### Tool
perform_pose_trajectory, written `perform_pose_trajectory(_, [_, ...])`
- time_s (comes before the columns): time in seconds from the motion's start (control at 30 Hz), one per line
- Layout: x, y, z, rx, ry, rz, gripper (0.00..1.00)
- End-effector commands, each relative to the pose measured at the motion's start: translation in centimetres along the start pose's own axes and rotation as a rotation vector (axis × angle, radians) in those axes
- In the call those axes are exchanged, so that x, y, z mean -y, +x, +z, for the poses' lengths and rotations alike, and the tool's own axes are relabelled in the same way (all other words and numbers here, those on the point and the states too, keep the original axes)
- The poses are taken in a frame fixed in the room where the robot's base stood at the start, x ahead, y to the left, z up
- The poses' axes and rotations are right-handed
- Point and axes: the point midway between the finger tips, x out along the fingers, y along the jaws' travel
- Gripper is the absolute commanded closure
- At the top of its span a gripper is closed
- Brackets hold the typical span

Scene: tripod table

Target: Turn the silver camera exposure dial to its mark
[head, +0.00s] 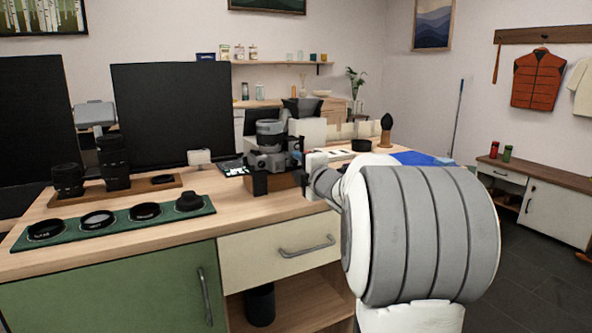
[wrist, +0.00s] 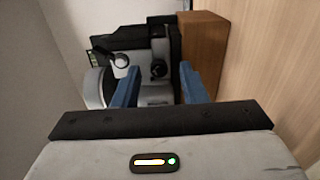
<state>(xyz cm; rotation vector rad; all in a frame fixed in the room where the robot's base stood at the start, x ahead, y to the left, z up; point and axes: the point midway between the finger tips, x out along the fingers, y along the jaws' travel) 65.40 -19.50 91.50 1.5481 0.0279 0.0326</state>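In the wrist view the camera (wrist: 128,38) appears sideways, beyond my fingers. A small silver round part (wrist: 122,62) and a black round knob (wrist: 158,70) show on it; I cannot tell for certain which is the exposure dial, and no mark is readable. My gripper (wrist: 159,70) is open, its two blue fingers apart with the black knob visible between them. I cannot tell whether they touch it. In the head view my arm partly hides the gripper.
The wooden block (wrist: 203,50) is close to the right finger. Dark panels (head: 170,115) stand behind. A dark egg-topped stand (head: 386,128) is farther right.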

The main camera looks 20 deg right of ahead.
Motion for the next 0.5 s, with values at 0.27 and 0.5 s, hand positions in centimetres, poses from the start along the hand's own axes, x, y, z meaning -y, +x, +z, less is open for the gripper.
perform_pose_trajectory(0.27, [-0.04,0.31,0.02,0.001,0.001,0.000,0.61])
perform_pose_trajectory(0.5, [-0.03,0.28,0.05,0.001,0.001,0.000,0.78])
